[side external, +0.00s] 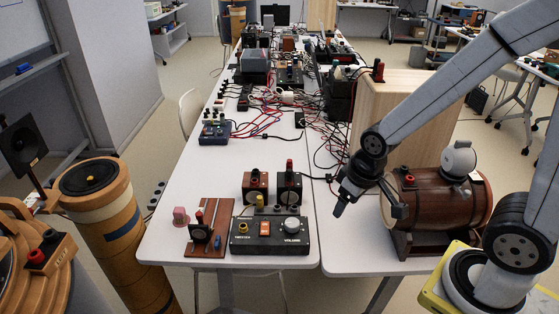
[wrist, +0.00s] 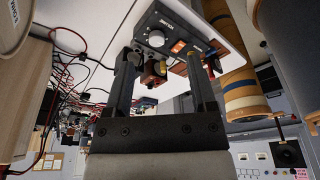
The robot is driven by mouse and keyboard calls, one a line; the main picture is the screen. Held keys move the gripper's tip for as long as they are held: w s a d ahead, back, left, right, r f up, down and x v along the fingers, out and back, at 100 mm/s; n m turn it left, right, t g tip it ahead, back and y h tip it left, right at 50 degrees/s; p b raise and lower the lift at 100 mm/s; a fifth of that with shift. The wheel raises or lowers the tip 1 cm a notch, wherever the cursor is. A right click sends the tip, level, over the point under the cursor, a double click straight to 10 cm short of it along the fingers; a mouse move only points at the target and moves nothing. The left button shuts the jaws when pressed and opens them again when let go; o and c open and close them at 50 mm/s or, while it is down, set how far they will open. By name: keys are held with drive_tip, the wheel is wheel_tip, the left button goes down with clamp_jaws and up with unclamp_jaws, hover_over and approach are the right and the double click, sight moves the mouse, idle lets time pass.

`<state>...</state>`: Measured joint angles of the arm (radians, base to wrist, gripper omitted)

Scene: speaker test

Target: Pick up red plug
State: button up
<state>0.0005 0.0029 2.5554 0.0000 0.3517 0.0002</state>
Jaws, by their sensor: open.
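Several red plugs show, and I cannot tell which one the task means. One red plug (side external: 289,165) stands upright on a small dark box (side external: 289,188) near the front of the white table. Another red-topped plug (side external: 199,217) is by the brown board at the front left. A red plug (side external: 379,70) also stands on top of the tall wooden box. My gripper (side external: 369,210) is open and empty, right of the small boxes and in front of the wooden barrel. In the wrist view my gripper's fingers (wrist: 161,55) are spread, with the small boxes beyond them.
A black control panel (side external: 270,235) with a white knob sits at the table's front. A wooden barrel (side external: 438,208) on a stand and a tall wooden box (side external: 405,118) are close to my arm. Tangled cables (side external: 275,108) cover the table farther back.

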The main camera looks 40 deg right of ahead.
drive_tip(key=w+d+m, duration=0.1)
drive_tip(key=w+d, duration=0.2)
drive_tip(key=w, duration=0.9)
drive_tip(key=m+g, duration=0.1)
drive_tip(key=m, duration=0.2)
hover_over(290, 161)
drive_tip(key=shift+h, duration=0.3)
drive_tip(key=f, duration=0.8)
drive_tip(key=shift+s+a+f, duration=0.1)
drive_tip(key=shift+s+f, duration=0.1)
drive_tip(key=shift+s, duration=0.05)
drive_tip(key=shift+w+f, duration=0.15)
drive_tip(key=shift+f, duration=1.15)
drive_tip(key=shift+f, duration=0.1)
drive_tip(key=shift+m, duration=0.3)
drive_tip(key=shift+w+d+f, duration=0.1)
drive_tip(key=shift+w+f, duration=0.05)
drive_tip(key=shift+f, duration=1.1)
drive_tip(key=shift+w+d+f, duration=0.1)
drive_tip(key=shift+w+f, duration=0.05)
drive_tip(key=shift+f, duration=1.05)
drive_tip(key=shift+c, duration=0.2)
clamp_jaws()
